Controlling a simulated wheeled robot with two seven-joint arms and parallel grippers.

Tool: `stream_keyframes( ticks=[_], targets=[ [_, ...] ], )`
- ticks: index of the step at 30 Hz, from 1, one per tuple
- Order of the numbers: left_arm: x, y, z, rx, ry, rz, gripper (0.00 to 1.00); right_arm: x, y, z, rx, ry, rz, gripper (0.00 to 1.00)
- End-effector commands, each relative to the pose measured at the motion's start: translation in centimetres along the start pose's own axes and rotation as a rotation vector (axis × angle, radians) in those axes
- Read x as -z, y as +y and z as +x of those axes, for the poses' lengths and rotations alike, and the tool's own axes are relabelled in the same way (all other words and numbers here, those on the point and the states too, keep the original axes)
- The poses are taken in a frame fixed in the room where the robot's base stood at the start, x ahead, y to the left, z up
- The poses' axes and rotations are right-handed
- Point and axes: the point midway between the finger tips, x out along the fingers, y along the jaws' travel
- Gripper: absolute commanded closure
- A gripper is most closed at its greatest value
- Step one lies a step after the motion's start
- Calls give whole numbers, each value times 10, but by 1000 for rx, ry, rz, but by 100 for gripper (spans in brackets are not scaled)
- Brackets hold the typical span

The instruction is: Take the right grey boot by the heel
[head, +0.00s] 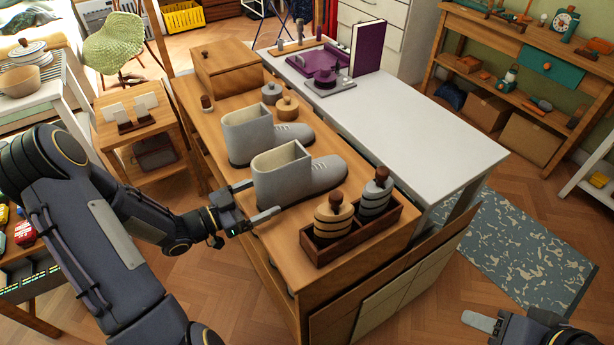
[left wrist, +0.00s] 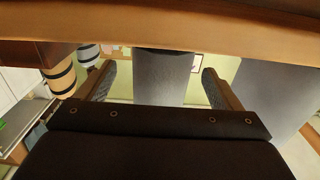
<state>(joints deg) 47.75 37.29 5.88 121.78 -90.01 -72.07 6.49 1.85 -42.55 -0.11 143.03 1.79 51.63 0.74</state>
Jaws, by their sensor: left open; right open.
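Two grey boots with cream linings stand upright on the wooden bench top, toes to the right. The nearer, further-right grey boot (head: 298,178) has its heel facing my left gripper (head: 254,199). That gripper is open, with a finger to either side of the heel; I cannot tell whether they touch it. In the left wrist view this boot (left wrist: 163,78) shows between the open fingers (left wrist: 158,84). The farther grey boot (head: 255,136) stands behind it, and shows at the right of the left wrist view (left wrist: 268,95). My right gripper (head: 485,328) is open and empty at the bottom right, partly cut off.
A dark wooden tray (head: 352,238) with two ringed jars stands close in front of the nearer boot. Small round lidded pots (head: 287,107) and a wooden box (head: 224,68) lie behind the boots. A white table (head: 420,128) adjoins on the right, mostly clear.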

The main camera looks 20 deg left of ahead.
Motion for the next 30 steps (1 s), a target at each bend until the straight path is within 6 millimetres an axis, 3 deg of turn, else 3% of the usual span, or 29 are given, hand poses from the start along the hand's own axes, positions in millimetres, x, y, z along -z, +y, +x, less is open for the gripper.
stream_keyframes(
  ticks=[9, 18, 30],
  targets=[
    [1, -1, 45, -1, -1, 0, 13, 3, -2, -6, 0, 0, 0, 54],
    [0, -2, 50, 2, -2, 0, 13, 3, -2, -5, 0, 0, 0, 54],
    [0, -2, 50, 2, -2, 0, 64, 3, -2, -5, 0, 0, 0, 54]
  ],
)
